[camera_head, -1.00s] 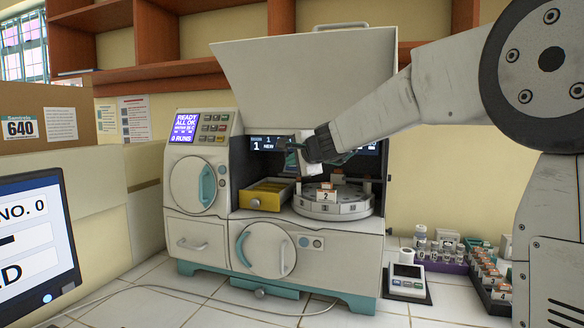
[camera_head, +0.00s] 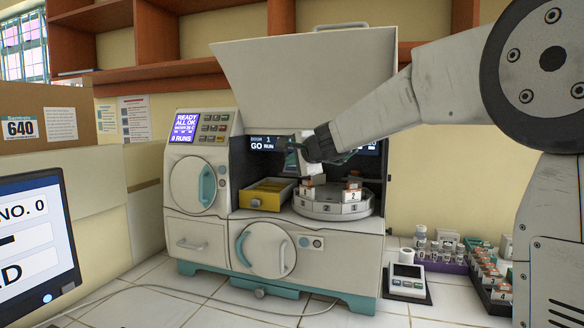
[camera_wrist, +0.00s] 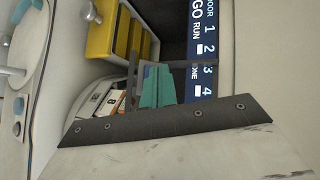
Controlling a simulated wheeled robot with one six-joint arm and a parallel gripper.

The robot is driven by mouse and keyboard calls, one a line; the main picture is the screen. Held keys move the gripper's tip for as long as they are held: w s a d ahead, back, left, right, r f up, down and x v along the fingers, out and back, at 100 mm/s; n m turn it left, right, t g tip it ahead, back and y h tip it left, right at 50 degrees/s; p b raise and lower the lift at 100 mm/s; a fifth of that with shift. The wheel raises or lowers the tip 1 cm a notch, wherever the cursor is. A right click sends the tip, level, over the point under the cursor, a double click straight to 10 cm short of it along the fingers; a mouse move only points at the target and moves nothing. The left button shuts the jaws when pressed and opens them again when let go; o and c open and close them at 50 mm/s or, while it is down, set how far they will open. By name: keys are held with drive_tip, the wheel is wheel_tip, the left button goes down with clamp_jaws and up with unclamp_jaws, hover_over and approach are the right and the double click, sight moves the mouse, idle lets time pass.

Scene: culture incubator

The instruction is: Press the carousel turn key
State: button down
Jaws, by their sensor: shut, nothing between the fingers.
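The carousel (camera_head: 320,208) is a pale round turntable with numbered faces inside the open-fronted machine (camera_head: 205,235). A block labelled 2 (camera_head: 352,194) stands on its right part. My gripper (camera_head: 291,158) is shut and empty, above the left part of the carousel and in front of the dark display strip (camera_head: 262,144), which reads GO RUN. In the wrist view the shut teal fingertips (camera_wrist: 157,87) are beside the display (camera_wrist: 203,50) with its column of numbers. I cannot tell which control is the turn key, or whether the fingertips touch anything.
A yellow drawer (camera_head: 263,194) sits left of the carousel. A keypad (camera_head: 215,128) and a READY screen (camera_head: 185,126) are at the machine's upper left. Vial racks (camera_head: 455,262) and a small device (camera_head: 407,283) stand at right.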

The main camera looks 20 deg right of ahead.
drive_tip(key=shift+s+a+r, duration=0.15)
drive_tip(key=shift+s+r, duration=0.05)
drive_tip(key=shift+r, duration=0.05)
drive_tip(key=s+a+r, duration=0.2)
drive_tip(key=s+r, duration=0.1)
drive_tip(key=shift+r, duration=0.3)
idle(0.4)
idle(0.6)
